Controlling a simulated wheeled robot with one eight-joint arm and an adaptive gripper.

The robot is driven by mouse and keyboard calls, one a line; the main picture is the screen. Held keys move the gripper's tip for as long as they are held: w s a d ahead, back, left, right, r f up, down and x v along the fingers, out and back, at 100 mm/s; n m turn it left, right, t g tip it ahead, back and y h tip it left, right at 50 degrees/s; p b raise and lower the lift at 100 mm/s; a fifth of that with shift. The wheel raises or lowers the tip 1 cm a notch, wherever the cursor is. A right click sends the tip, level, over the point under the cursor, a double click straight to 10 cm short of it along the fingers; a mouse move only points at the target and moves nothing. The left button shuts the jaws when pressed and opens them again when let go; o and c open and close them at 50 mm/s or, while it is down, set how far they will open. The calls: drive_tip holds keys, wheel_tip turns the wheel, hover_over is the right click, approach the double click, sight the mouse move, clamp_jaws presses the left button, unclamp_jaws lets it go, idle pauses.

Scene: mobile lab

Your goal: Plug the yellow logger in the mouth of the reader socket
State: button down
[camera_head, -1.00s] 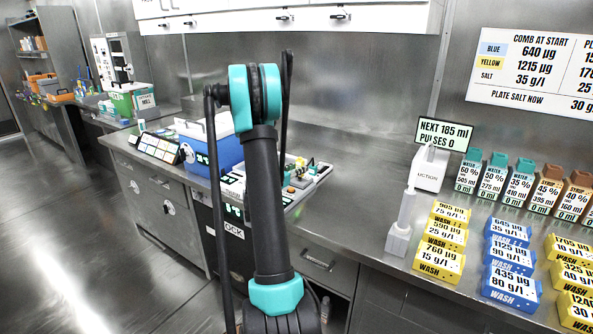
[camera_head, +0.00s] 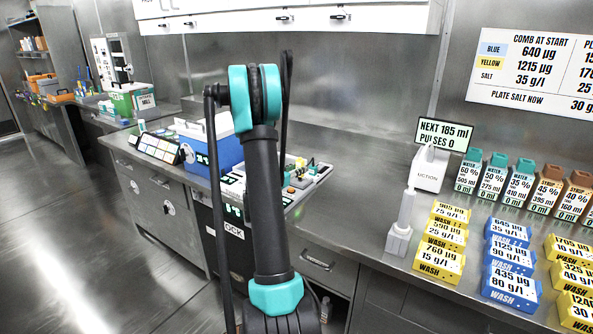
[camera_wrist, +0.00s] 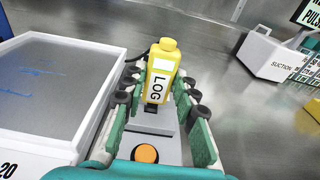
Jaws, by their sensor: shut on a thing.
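The yellow logger (camera_wrist: 160,80), marked LOG, stands nearly upright between the fingers of my gripper (camera_wrist: 160,88) in the wrist view. Below the logger lies a grey block (camera_wrist: 168,126) with a dark patch at the logger's foot and an orange button (camera_wrist: 146,153) nearer the camera. This block looks like the reader, but no label shows. The socket mouth is hidden, and I cannot tell whether the logger's lower end is in it. In the head view my arm hides the gripper.
A white-rimmed grey tray (camera_wrist: 60,90) is close on the left in the wrist view. A white suction unit (camera_wrist: 268,56) stands to the right, with bare steel bench between. In the head view, yellow (camera_head: 440,257) and blue wash blocks (camera_head: 510,280) fill the right bench.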

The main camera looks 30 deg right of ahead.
drive_tip(key=shift+f, duration=0.75)
drive_tip(key=c, duration=1.1)
unclamp_jaws()
drive_tip(key=v, duration=1.2)
drive_tip(key=shift+f, duration=0.1)
drive_tip(key=shift+c, duration=0.3)
